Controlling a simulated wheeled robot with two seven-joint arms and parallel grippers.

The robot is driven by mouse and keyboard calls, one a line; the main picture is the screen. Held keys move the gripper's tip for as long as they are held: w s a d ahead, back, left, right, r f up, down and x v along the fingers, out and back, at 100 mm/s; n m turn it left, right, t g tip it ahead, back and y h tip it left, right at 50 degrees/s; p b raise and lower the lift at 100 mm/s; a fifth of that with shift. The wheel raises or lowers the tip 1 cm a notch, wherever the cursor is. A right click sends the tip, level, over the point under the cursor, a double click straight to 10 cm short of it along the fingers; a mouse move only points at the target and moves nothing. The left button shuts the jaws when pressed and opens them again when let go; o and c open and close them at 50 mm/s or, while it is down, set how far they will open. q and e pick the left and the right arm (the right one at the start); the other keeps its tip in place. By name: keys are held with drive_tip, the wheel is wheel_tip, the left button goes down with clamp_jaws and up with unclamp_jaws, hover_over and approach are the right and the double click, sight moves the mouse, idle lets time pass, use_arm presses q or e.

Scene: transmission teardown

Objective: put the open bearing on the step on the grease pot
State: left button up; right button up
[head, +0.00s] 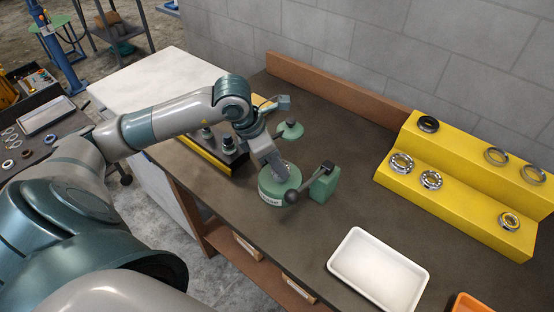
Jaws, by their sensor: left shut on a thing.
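The grease pot (268,193) is a round green pot with a pale label, standing on the dark bench near its left front edge. My left gripper (279,172) points down at the pot's top and is shut. A small grey metallic piece shows at its fingertips, over the pot; it looks like the open bearing, but the fingers hide most of it. I cannot tell whether it touches the pot. The yellow step (450,204) stands at the right with several bearings and rings on both levels, and bare gaps between some. My right gripper is out of view.
A green block (323,187) with a dark ball-ended lever stands close right of the pot. A green disc (289,130) lies behind it. A white tray (378,268) and an orange bin (470,304) are at the front right. The bench middle is clear.

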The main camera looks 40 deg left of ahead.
use_arm(q)
drive_tip(key=shift+f, duration=0.35)
drive_tip(key=shift+f, duration=0.15)
drive_tip(key=o, duration=1.1)
drive_tip(key=shift+r, duration=0.25)
